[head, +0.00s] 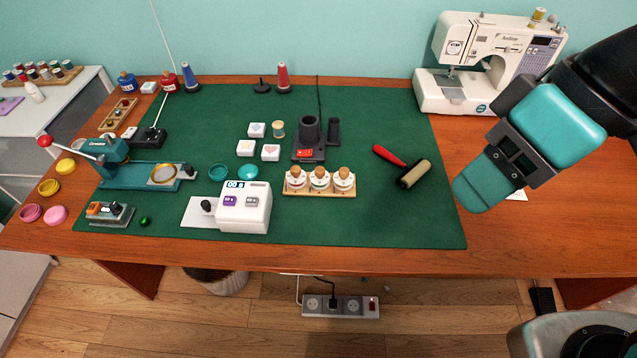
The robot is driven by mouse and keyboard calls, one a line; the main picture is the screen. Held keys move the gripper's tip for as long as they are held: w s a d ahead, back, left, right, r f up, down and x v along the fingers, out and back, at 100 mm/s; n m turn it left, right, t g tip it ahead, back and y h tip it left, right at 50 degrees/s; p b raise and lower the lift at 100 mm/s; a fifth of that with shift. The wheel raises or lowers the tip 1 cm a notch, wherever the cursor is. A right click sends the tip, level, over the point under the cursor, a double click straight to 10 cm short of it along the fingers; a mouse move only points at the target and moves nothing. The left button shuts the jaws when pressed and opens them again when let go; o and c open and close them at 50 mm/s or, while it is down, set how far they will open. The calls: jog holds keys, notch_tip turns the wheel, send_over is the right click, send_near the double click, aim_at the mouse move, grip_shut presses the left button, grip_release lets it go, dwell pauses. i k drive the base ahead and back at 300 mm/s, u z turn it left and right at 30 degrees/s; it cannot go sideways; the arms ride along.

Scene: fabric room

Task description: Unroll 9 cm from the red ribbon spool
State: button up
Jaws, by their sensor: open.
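I cannot make out for sure which thing is the red ribbon spool. A red cone-shaped spool (283,77) stands upright at the back middle of the green mat. A small red round thing (168,82) stands at the back left; it could be a bottle or a spool, too small to tell. Small spools of several colours fill a wooden rack (42,74) on the side cabinet. No loose ribbon end is clear to me. My gripper (478,190) is open and empty at the right, over the mat's right edge, far from all of these. Its teal finger hides part of the table.
A sewing machine (490,60) stands at the back right. The mat's front right is clear.

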aim_at(296, 177)
jog(key=u, duration=0.55)
jog(key=i, duration=0.25)
jog(key=u, duration=0.2)
